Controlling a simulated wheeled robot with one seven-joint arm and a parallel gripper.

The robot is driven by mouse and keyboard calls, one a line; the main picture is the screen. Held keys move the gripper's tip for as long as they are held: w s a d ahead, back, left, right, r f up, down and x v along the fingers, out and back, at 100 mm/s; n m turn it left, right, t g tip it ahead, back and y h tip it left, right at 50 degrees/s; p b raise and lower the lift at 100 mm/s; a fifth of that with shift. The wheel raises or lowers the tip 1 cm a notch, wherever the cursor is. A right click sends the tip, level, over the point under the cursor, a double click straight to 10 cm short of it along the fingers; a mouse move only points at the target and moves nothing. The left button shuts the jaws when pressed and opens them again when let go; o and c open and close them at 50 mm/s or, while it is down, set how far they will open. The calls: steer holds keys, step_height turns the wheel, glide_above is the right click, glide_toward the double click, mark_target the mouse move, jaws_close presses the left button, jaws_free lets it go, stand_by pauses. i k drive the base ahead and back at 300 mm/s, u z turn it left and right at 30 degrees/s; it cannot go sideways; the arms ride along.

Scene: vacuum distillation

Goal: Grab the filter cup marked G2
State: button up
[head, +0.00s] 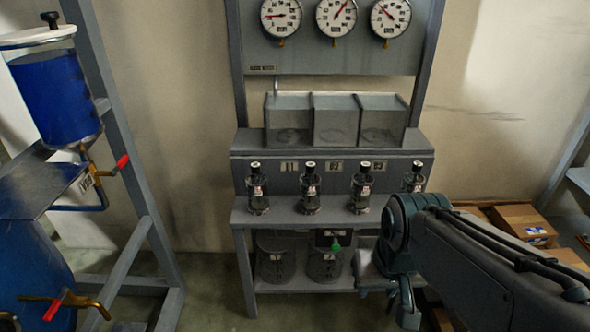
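Several dark cylindrical cups with black knobs stand upright in a row on the grey rack's middle shelf: a far-left cup (257,190), a second cup (309,190), a third cup (360,190) and a right-hand cup (413,178). The right-hand cup is partly hidden behind my arm.
Clear boxes (335,120) stand on the upper ledge under several gauges (335,17). Dark jars (275,260) and a green-topped item (336,246) sit on the lower shelf. A blue tank on a frame (58,100) stands left. Cardboard boxes (524,222) lie right.

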mark_target(257, 182)
steer(key=u, duration=1.2)
steer(key=i, duration=1.5)
steer(key=z, duration=2.25)
